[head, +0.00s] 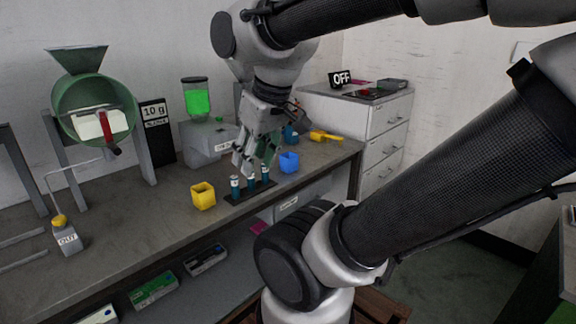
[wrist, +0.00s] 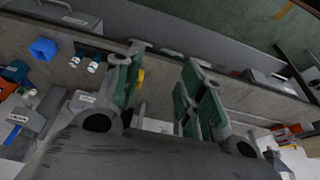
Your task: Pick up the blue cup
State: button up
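The blue cup (head: 289,162) stands upright on the grey bench, to the right of a small rack of vials. It also shows in the wrist view (wrist: 43,49), at the upper left, outside the fingers. My gripper (head: 254,162) points down above the vial rack, to the left of the blue cup in the head view. Its green-padded fingers stand apart in the wrist view (wrist: 162,66), with nothing held between them.
A yellow scoop (head: 325,136) lies behind the blue cup. A dispenser with green contents (head: 196,100) stands at the back. The bench front edge is near.

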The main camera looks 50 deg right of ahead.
aim_at(289, 161)
jog(key=i+l, duration=0.1)
jog(key=l, duration=0.8)
jog(key=i+l, duration=0.15)
jog(key=l, duration=0.25)
jog(key=i+l+z, duration=0.1)
jog(key=l, duration=0.35)
